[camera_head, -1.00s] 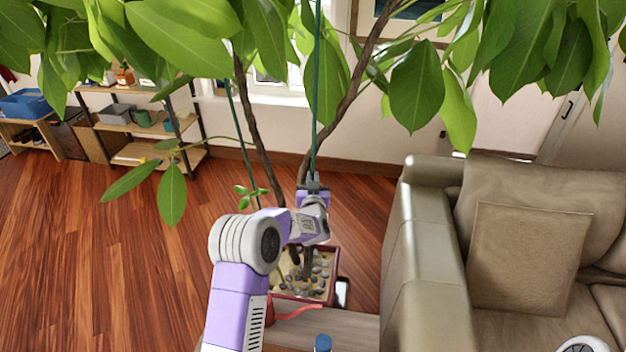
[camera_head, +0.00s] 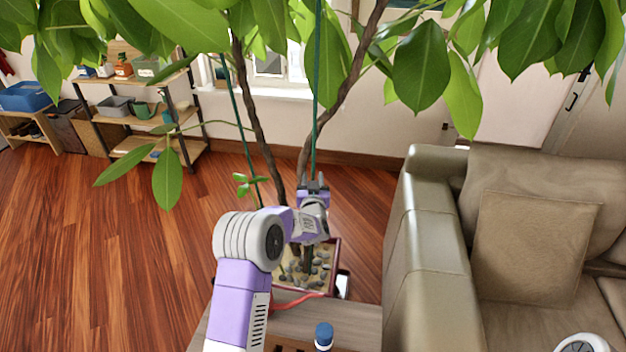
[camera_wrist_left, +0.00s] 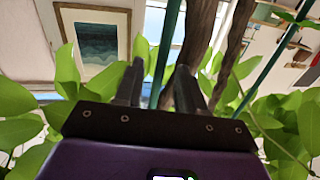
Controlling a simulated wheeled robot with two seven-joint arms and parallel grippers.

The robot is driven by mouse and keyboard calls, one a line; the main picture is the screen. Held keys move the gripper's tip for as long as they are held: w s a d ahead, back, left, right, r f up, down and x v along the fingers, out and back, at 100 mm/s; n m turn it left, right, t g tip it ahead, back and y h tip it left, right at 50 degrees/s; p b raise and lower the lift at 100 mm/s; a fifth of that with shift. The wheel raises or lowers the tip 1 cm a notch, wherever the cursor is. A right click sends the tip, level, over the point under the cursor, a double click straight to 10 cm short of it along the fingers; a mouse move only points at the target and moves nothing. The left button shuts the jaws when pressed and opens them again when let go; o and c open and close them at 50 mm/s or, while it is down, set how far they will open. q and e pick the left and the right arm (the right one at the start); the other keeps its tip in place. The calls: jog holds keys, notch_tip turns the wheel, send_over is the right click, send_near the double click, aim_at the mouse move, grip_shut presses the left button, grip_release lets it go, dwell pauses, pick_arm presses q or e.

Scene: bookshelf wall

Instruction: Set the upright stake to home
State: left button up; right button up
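The upright stake (camera_head: 316,90) is a thin green rod rising from a dark red square pot (camera_head: 335,255) of stones. My left gripper (camera_head: 314,184) is at the stake's lower part, above the pot. In the left wrist view, the stake (camera_wrist_left: 168,38) runs down between the two dark fingers (camera_wrist_left: 158,92). The fingers stand apart with gaps beside the stake, so the gripper looks open around it. The stake's foot is hidden behind my left arm. A second green stake (camera_head: 240,125) leans left of it. My right gripper is not in view.
Brown plant trunks (camera_head: 265,140) and large leaves (camera_head: 418,75) surround the stakes. A beige sofa (camera_head: 425,250) stands close on the right. A bottle with a blue cap (camera_head: 323,335) stands in front on a wooden surface (camera_head: 355,325). The wooden floor on the left is clear.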

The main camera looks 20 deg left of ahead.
pick_arm(q)
jog(key=v, duration=0.7)
jog(key=shift+s+p, duration=0.25)
jog(key=shift+p, duration=0.1)
jog(key=shift+d, duration=0.15)
